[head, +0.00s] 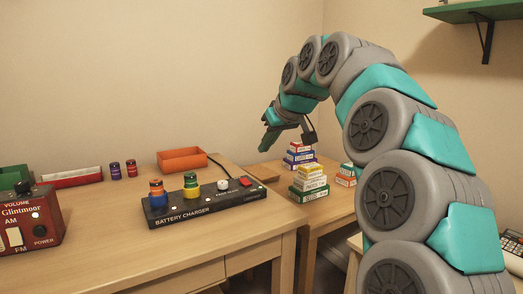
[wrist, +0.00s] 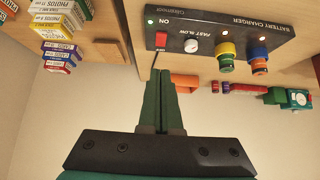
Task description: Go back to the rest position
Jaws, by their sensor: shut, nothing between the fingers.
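My gripper (head: 267,140) is at the end of my raised arm, above the back right part of the desk (head: 215,240). Its fingers are closed together with nothing between them, as the wrist view shows (wrist: 162,100). The gripper is apart from everything on the desk. The black battery charger (head: 208,205) lies on the desk to the left of and below the gripper. Two batteries, one orange and blue (head: 158,194) and one green and yellow (head: 191,185), stand upright in it. Its red switch (wrist: 161,40) shows in the wrist view with a green light beside it.
Stacked card boxes (head: 309,180) stand on a lower side table at the right, near my arm. An orange tray (head: 182,159), two small batteries (head: 123,170), a red-and-white tray (head: 72,178) and a red radio (head: 30,220) are on the desk. A green shelf (head: 470,11) hangs upper right.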

